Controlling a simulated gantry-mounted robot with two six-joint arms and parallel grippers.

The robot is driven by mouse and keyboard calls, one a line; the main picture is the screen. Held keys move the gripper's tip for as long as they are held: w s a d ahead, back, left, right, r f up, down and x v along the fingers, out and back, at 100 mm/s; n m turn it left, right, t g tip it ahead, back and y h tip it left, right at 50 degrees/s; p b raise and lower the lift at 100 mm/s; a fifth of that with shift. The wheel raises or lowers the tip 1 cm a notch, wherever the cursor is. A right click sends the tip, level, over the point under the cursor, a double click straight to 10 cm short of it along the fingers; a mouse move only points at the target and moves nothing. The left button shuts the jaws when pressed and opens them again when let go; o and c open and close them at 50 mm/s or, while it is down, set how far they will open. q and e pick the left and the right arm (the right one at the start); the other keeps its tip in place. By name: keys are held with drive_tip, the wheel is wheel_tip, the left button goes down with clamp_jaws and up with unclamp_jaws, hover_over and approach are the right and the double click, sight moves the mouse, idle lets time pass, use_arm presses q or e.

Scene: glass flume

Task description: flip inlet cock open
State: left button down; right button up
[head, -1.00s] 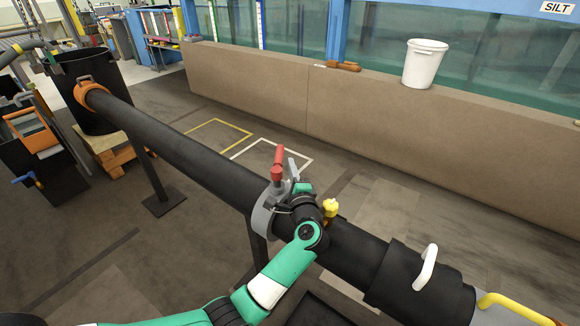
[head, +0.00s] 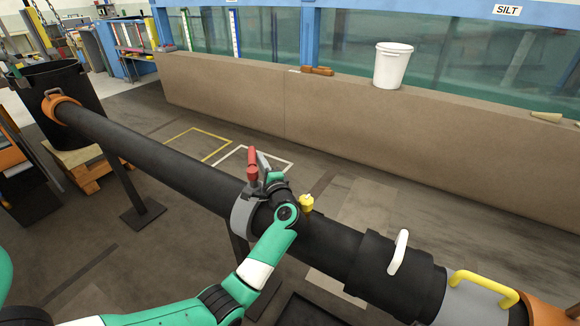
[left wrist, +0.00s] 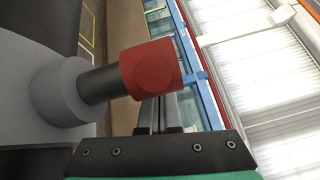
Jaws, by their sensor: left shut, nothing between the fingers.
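The cock has a red handle (head: 253,165) on a grey stem. It stands up from a grey collar (head: 243,217) around the long black pipe (head: 165,166). In the left wrist view the red handle (left wrist: 150,68) sits on a dark stem (left wrist: 98,84) that rises from a rounded grey boss (left wrist: 62,91). My left gripper (head: 263,161) is shut and empty, with its fingers just right of the handle. In the left wrist view its fingers (left wrist: 164,113) are close against the handle, partly hidden behind it; I cannot tell whether they touch. My right gripper is out of view.
A yellow fitting (head: 306,203) sits on the pipe right of my wrist. White (head: 398,252) and yellow (head: 484,287) handles stand farther right along the pipe. A low tan wall (head: 330,120) carrying a white bucket (head: 393,66) runs behind, with open floor between.

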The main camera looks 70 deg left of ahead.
use_arm(q)
drive_tip(key=shift+s+a+g, duration=0.1)
drive_tip(key=shift+a+g, duration=0.05)
drive_tip(key=shift+g, duration=0.15)
drive_tip(key=s+d+r+p, duration=0.7)
drive_tip(key=d+r+p, duration=0.3)
drive_tip(key=d+r, duration=0.2)
drive_tip(key=shift+s+r, duration=0.25)
drive_tip(key=shift+r, duration=0.25)
